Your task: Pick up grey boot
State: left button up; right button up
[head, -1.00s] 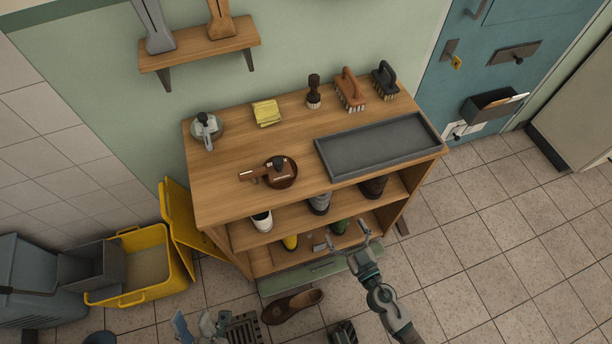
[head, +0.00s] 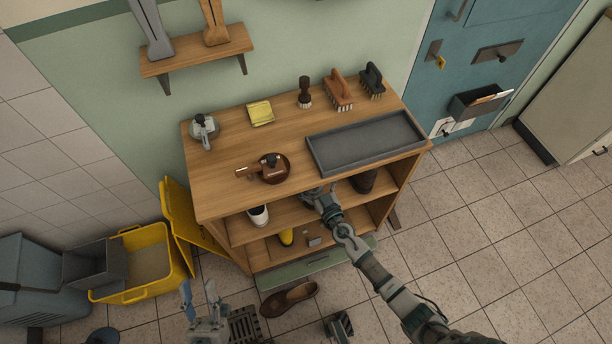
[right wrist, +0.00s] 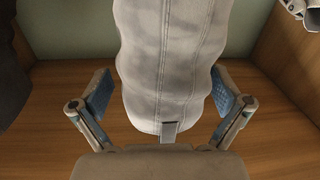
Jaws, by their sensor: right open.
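The grey boot (right wrist: 170,60) fills the middle of the right wrist view, upright on the wooden shelf, with a seam and a small tab at its near side. My right gripper (right wrist: 166,100) is open, one blue-padded finger on each side of the boot, with gaps still visible. In the head view my right gripper (head: 320,194) reaches into the upper shelf of the wooden bench and hides the boot there. My left gripper (head: 198,296) is open and empty, low over the floor in front of the bench.
The bench top (head: 225,180) overhangs the shelf. A brown shoe (head: 288,300) lies on the floor.

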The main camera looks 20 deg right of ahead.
jog(key=shift+w+a+f, duration=0.15)
jog(key=shift+w, duration=0.5)
jog(key=c, duration=1.5)
jog(key=shift+c, duration=0.9)
jog(key=shift+r, duration=0.2)
